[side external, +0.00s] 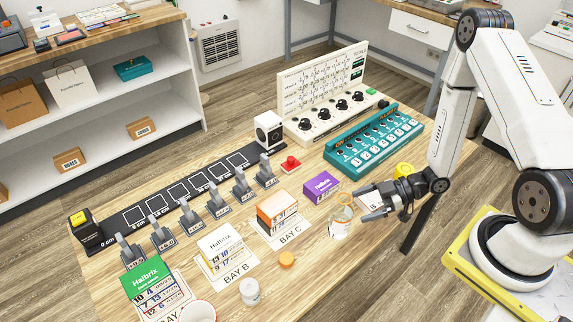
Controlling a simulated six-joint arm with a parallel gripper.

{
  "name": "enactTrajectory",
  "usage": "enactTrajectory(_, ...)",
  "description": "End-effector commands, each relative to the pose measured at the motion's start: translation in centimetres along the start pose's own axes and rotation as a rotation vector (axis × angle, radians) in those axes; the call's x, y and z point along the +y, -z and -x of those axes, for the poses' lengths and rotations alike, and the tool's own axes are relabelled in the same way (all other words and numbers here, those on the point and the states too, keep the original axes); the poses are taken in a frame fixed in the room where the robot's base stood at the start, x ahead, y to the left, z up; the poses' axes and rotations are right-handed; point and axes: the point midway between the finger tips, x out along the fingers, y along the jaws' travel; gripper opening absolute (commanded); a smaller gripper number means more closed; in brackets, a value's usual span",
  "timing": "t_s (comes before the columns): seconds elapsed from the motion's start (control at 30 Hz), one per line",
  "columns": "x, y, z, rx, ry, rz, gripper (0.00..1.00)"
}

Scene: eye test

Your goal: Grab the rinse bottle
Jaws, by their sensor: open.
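A clear container with an orange top part (341,223), which looks like the rinse bottle, stands upright near the table's right edge. Its orange part looks like a loop or bent spout, but it is too small to tell. My gripper (363,204) is just right of it, with its fingers pointing left toward it. The fingers are apart and nothing shows between them. I cannot tell whether a finger touches the bottle.
A purple box (320,187) and an orange-topped box (278,208) stand left of the bottle. An orange cap (287,260) and a white jar (250,292) are at the front. A yellow item (404,170) sits behind my gripper. A teal panel (374,139) stands farther back.

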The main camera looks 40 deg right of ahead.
Motion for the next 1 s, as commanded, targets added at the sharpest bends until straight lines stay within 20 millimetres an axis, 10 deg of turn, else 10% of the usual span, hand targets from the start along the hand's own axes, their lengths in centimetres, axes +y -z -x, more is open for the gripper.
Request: enactTrajectory(1.0,-0.3,-0.2,-5.4,-0.001,0.004,0.001,1.00)
